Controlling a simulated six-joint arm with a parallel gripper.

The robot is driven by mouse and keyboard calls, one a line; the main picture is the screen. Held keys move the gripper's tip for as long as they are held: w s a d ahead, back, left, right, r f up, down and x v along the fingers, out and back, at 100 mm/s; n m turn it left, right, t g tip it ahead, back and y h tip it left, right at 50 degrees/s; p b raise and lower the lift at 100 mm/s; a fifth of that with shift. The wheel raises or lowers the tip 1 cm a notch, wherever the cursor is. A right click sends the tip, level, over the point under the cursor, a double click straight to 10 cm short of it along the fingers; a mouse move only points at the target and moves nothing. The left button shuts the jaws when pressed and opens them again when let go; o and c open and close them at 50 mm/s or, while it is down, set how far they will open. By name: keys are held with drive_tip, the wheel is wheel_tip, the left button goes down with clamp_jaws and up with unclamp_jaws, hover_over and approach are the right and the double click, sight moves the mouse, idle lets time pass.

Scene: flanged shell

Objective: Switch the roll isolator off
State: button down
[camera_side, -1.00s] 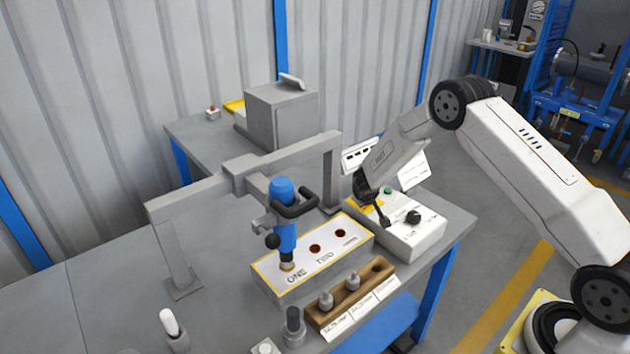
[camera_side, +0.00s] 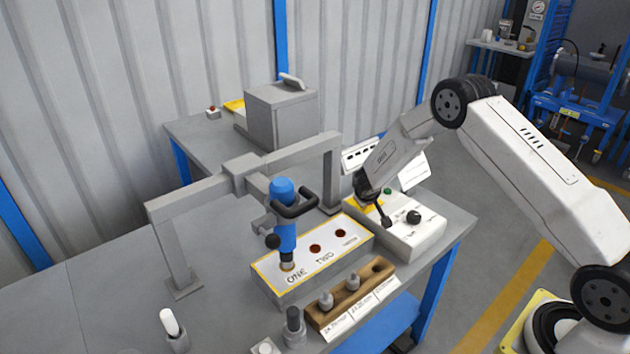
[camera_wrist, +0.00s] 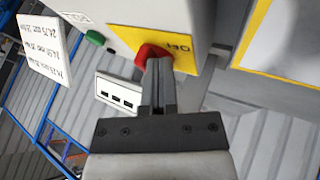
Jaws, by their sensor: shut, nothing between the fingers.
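The white control box (camera_side: 420,236) stands at the right end of the bench. It carries a yellow plate (camera_wrist: 185,38), whose printed lettering is partly cut off by the angle. A red rotary handle (camera_wrist: 150,54), which looks like the roll isolator, sits on this plate. My gripper (camera_wrist: 158,66) is shut and empty, with its fingertips over the lower edge of the red handle; I cannot tell whether they touch it. In the side view my gripper (camera_side: 386,220) reaches down beside the yellow plate (camera_side: 370,203), and the red handle is hidden there.
A green button (camera_wrist: 95,38) and a black knob (camera_side: 414,217) are on the same box. A panel with ONE and TWO markings (camera_side: 305,277), a blue tool (camera_side: 284,228) on a grey gantry (camera_side: 243,172), and a wooden rack (camera_side: 325,314) stand nearby.

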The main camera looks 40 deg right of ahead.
drive_tip(key=shift+s+d, duration=0.3)
drive_tip(key=shift+d, duration=0.1)
drive_tip(key=shift+s+d, duration=0.2)
drive_tip(key=shift+d, duration=1.2)
drive_tip(key=shift+w+d+n+t+y, duration=0.1)
drive_tip(key=shift+d+n+t+y, duration=0.15)
drive_tip(key=shift+n, duration=0.4)
drive_tip(key=shift+d+n+t+y, duration=0.1)
drive_tip(key=shift+n+t+y, duration=0.25)
drive_tip(key=shift+n, duration=0.3)
drive_tip(key=shift+w+a, duration=0.1)
drive_tip(key=shift+w, duration=0.1)
drive_tip(key=shift+w+a, duration=0.4)
drive_tip(key=shift+w, duration=0.1)
drive_tip(key=shift+w+a+r+n, duration=0.1)
drive_tip(key=shift+a+n, duration=0.05)
drive_tip(key=shift+n, duration=0.15)
